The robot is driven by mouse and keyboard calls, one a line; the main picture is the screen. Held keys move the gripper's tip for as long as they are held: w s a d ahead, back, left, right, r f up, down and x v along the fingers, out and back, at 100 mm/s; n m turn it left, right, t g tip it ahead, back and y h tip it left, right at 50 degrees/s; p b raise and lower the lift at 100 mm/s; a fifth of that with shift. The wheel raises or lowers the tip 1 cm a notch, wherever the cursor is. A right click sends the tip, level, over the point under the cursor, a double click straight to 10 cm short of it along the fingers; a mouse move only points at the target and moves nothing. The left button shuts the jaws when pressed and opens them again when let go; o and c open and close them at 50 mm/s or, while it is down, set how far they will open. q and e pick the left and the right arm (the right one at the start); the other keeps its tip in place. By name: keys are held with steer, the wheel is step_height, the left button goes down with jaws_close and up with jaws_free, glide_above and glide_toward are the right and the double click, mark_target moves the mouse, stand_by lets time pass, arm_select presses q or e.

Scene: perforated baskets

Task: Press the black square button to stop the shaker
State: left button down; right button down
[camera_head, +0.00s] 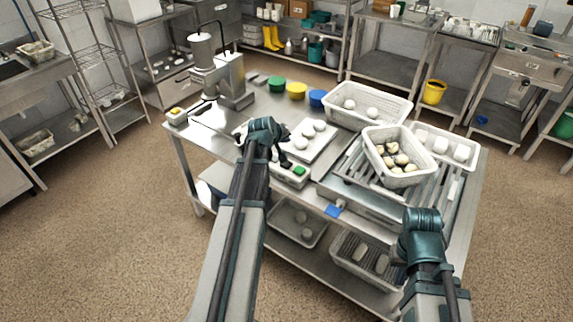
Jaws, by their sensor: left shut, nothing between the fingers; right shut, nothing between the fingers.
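The shaker (298,200) is a low machine with a slatted grey platform, on the right half of the steel table. A basket of brown-and-white pieces (397,181) stands tilted on it. A small pale control box (286,176) lies at its left, with a green button (298,170) showing on top. My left gripper (285,160) is dark, shut and empty, over or beside the box's left part. It hides that part, and I cannot make out the black square button. My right gripper (402,271) is shut and empty, low in front of the table's right side, partly hidden by my wrist.
A white tray with pale lumps (313,131) lies just behind the box. A stand machine (232,80) and green, yellow and blue lids (297,90) are at the back. A white basket (369,88) stands behind the shaker. The lower shelf holds baskets. Floor is clear at left.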

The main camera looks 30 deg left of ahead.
mark_target(286, 165)
arm_select(q)
steer(key=shift+f+b, duration=4.05)
steer(key=shift+f, duration=0.3)
steer(key=shift+f+b, duration=0.3)
steer(key=shift+b, duration=0.1)
steer(key=shift+f+b, duration=0.5)
steer(key=shift+f, duration=0.05)
steer(key=shift+r, duration=0.15)
steer(key=shift+r+p, duration=0.85)
steer(key=shift+p, duration=0.1)
step_height(286, 165, up, 5)
steer(key=p, duration=0.5)
